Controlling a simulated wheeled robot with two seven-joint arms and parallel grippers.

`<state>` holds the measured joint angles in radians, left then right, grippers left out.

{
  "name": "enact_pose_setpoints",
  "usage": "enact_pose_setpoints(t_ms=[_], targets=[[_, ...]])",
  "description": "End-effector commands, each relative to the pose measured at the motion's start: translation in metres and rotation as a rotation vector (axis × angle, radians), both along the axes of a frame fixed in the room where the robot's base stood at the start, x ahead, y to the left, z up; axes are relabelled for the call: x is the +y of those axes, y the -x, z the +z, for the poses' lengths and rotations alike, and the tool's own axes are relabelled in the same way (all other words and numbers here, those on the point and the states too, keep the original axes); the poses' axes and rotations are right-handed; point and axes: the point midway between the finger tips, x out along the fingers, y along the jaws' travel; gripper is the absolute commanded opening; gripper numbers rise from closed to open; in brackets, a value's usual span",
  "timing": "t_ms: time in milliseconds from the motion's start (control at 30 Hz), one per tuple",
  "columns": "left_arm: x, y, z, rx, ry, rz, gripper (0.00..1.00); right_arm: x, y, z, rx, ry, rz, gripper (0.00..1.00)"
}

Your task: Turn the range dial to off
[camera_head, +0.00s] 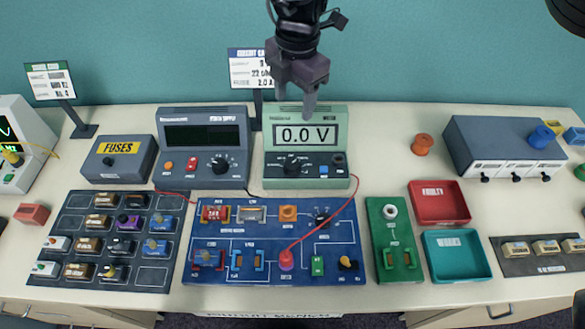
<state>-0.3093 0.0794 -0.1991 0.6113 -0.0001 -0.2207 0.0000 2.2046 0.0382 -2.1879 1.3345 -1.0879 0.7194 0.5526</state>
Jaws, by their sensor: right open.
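The green multimeter (349,147) stands at the back middle of the table, and its lit display (306,135) reads 0.0 V. Its black range dial (292,165) is on the front panel, below the display at the left. The pointer's setting and the marks around it are too small to read. My right gripper (296,104) hangs open and empty over the top of the multimeter, above and behind the dial and not touching it. My left gripper is not in view.
A grey power supply (203,113) stands left of the multimeter. A blue circuit board (208,270) lies in front, with a red lead (339,211) crossing it from the multimeter's right side. Red (440,219) and teal (456,276) trays are at the right. A sign (247,70) stands behind.

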Motion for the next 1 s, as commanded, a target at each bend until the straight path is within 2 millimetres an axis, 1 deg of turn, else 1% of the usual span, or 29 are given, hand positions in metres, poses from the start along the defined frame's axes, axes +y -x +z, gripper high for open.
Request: enact_pose_setpoints(t_ms=[33,133,200,300,400,500,667,1000], targets=[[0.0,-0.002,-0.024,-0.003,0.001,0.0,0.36,0.0,0.0,-0.024,0.001,0.001,0.0,0.57],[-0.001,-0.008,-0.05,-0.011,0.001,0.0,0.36,0.0,0.0,-0.051,0.0,0.0,0.0,0.57],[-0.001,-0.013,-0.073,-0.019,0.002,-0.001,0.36,0.0,0.0,-0.075,0.001,0.001,0.0,0.57],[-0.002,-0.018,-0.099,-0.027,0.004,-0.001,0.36,0.0,0.0,-0.101,0.0,0.0,0.0,0.57],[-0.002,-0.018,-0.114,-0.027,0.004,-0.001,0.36,0.0,0.0,-0.115,-0.001,-0.001,0.0,0.57],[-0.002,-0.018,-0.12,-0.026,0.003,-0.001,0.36,0.0,0.0,-0.122,-0.001,-0.001,0.0,0.57],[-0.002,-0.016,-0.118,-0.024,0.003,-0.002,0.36,0.0,0.0,-0.133,0.004,0.002,0.0,0.57],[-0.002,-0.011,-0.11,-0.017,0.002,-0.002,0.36,0.002,-0.002,-0.184,0.002,0.002,0.0,0.57]])
